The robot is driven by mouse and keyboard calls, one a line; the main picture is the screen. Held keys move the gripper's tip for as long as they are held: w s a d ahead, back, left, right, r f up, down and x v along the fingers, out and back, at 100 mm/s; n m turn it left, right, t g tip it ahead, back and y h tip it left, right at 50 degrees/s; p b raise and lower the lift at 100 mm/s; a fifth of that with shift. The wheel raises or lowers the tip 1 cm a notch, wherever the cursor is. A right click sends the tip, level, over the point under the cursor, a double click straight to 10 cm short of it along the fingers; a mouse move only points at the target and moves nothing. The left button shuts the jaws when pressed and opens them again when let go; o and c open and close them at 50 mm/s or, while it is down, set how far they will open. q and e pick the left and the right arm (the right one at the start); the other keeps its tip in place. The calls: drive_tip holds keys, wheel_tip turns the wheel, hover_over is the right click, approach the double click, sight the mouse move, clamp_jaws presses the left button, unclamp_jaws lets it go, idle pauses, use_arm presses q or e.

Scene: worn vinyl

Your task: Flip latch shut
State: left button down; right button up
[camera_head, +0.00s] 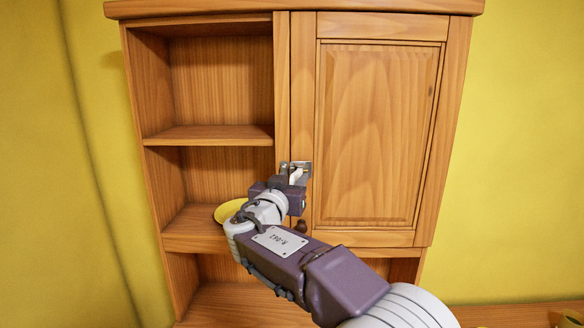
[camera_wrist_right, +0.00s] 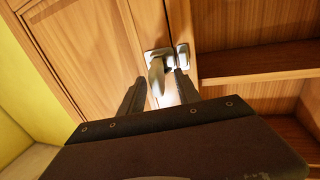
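The metal latch (camera_head: 303,167) sits at the left edge of the closed cabinet door (camera_head: 370,130), beside the open shelves. In the right wrist view, the latch (camera_wrist_right: 155,54) has a plate with a lever (camera_wrist_right: 157,76) hanging down, and a separate small keeper (camera_wrist_right: 183,57) stands beside it on the frame. My right gripper (camera_head: 297,177) is at the latch and partly covers it in the head view. In the wrist view its two fingers (camera_wrist_right: 160,80) are apart, one on each side of the lever. I cannot tell whether either finger touches it. My left gripper is not in view.
A dark round knob (camera_head: 301,226) sits on the door below the latch, close to my right arm. A yellow dish (camera_head: 229,211) stands on the lower shelf, partly behind my arm. The upper shelf (camera_head: 208,135) is empty.

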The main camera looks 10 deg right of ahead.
drive_tip(key=shift+w+d+r, duration=0.1)
drive_tip(key=shift+w+d, duration=0.05)
drive_tip(key=shift+w, duration=0.1)
drive_tip(key=shift+s, duration=0.35)
drive_tip(key=shift+w, duration=0.15)
clamp_jaws()
idle(0.9)
